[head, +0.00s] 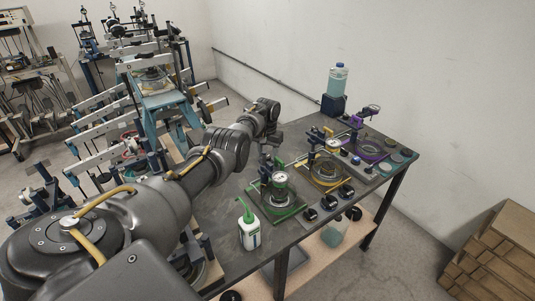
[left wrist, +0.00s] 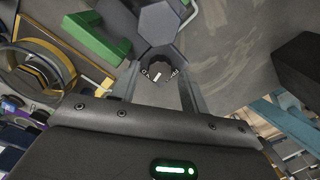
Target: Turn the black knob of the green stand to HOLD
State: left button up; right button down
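The green stand (head: 292,211) is on the dark workbench, with a round gauge above its green base. Green parts (left wrist: 95,38) show at upper left in the left wrist view. My left gripper (head: 266,162) reaches down at the back of the green stand. In the left wrist view its two fingers (left wrist: 159,85) are apart, with a black knob (left wrist: 158,70) with a white mark between their tips. I cannot tell whether they touch it. The knob's lettering is not readable. In the head view the gripper hides this spot. My right gripper is not in view.
A yellow stand (head: 326,172) and a purple stand (head: 371,150) stand farther along the bench. A green-spouted white bottle (head: 249,232) is in front of the green stand. A clear bottle (head: 338,78) stands behind.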

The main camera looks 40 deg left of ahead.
aim_at(268, 156)
pick_arm(q)
notch_tip(268, 156, up, 6)
jog(key=p, duration=0.5)
jog(key=shift+f, duration=0.2)
jog(key=shift+r+b, duration=0.3)
jog(key=shift+r, duration=2.25)
